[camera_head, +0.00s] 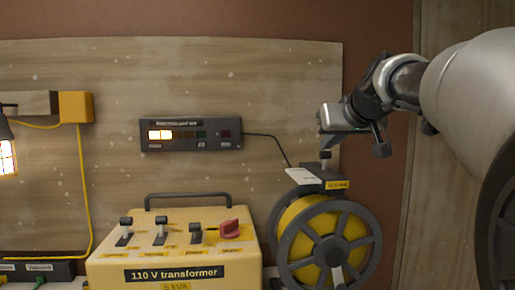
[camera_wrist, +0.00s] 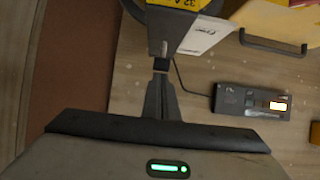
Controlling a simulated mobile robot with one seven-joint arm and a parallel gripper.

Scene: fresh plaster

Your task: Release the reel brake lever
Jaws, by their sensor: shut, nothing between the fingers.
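The yellow cable reel (camera_head: 292,222) with its dark spoked wheel stands at the lower right in the head view. A dark housing with a yellow label (camera_head: 338,184) sits on its top. A short lever with a dark knob (camera_head: 325,155) stands up from this housing, and the knob shows in the wrist view (camera_wrist: 161,65). My gripper (camera_head: 327,143) is directly above the knob, its fingers shut together and empty. In the wrist view my fingertips (camera_wrist: 160,78) are at the knob's end; I cannot tell whether they touch it.
A yellow 110 V transformer (camera_head: 175,252) with several switches, a red knob and a carrying handle stands left of the reel. A dark indicator panel (camera_head: 190,134) with lit amber lamps is on the wooden board, its cable running to the reel. A white card (camera_head: 303,176) lies beside the housing.

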